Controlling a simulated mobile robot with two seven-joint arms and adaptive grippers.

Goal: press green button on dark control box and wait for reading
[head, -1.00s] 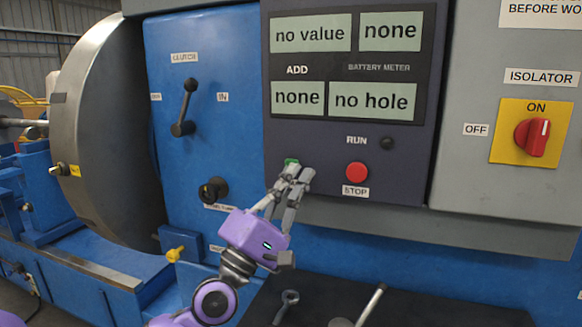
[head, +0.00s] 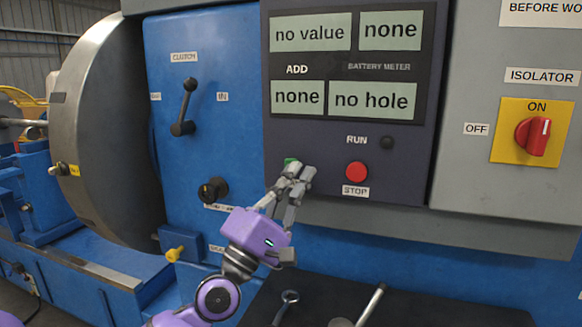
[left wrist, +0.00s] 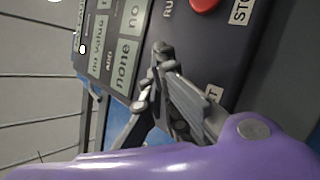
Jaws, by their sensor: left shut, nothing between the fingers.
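The dark control box (head: 325,155) is mounted on the blue machine. Its four display panels read "no value", "none", "none" and "no hole". A sliver of the green button (head: 290,162) shows just above my left fingertips. My left gripper (head: 298,172) is shut and empty, its tips at the green button and covering most of it; whether they press it I cannot tell. In the left wrist view the shut fingers (left wrist: 160,52) lie against or close to the dark box face, and the green button is hidden there. My right gripper is not in view.
A red stop button (head: 356,172) sits right of my fingers, below a dark run lamp (head: 387,143). A red isolator switch (head: 533,136) is at the far right. A clutch lever (head: 186,105) and a black knob (head: 213,190) are at left. Tools lie on a dark surface below.

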